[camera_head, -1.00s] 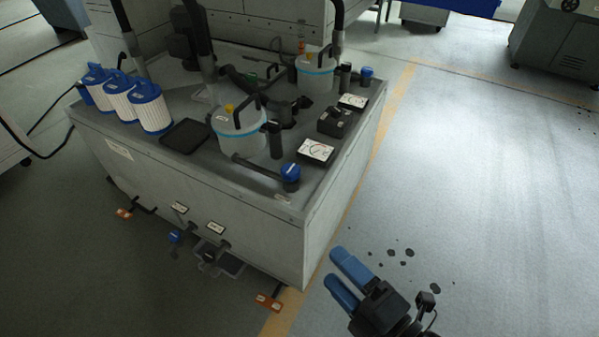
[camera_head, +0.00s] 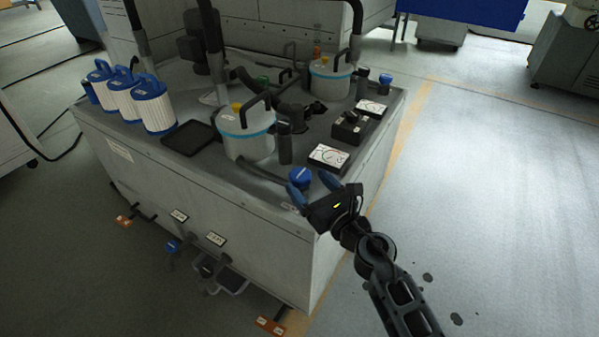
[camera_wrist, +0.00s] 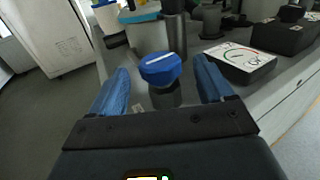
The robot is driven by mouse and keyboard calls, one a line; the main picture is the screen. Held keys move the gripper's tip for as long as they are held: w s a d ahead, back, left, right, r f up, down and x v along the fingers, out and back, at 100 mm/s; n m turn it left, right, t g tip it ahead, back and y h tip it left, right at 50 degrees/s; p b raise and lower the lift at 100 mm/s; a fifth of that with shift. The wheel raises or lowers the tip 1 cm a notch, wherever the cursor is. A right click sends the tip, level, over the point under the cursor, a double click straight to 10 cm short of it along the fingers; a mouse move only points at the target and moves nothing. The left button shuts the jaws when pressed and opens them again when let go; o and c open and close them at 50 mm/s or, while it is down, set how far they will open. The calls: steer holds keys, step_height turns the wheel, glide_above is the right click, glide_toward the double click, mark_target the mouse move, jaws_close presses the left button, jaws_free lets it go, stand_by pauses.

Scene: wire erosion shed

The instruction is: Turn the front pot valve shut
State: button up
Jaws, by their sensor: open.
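The front pot valve has a blue knob (camera_head: 299,175) on a dark stem near the tank top's front right corner. A dark pipe runs toward it from the front pot (camera_head: 243,132), a white pot with a light-blue band. My gripper (camera_head: 308,188) is open at the knob. In the wrist view the knob (camera_wrist: 161,68) shows between and just beyond the two blue fingers (camera_wrist: 162,88), one on each side, with visible gaps. The lower stem is partly hidden by the gripper body.
A gauge plate (camera_head: 329,158) and a black box (camera_head: 350,128) sit right of the valve. A rear pot (camera_head: 331,80) with another blue-knobbed valve (camera_head: 385,79) stands behind. White filter cartridges (camera_head: 153,104) and a black tray (camera_head: 188,138) are at left. Open floor lies right.

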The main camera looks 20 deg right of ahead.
mark_target(297, 170)
steer(key=w, duration=0.4)
steer(key=w+a, duration=0.1)
steer(key=shift+w, duration=0.4)
steer(key=c, duration=1)
steer(key=shift+o, duration=0.2)
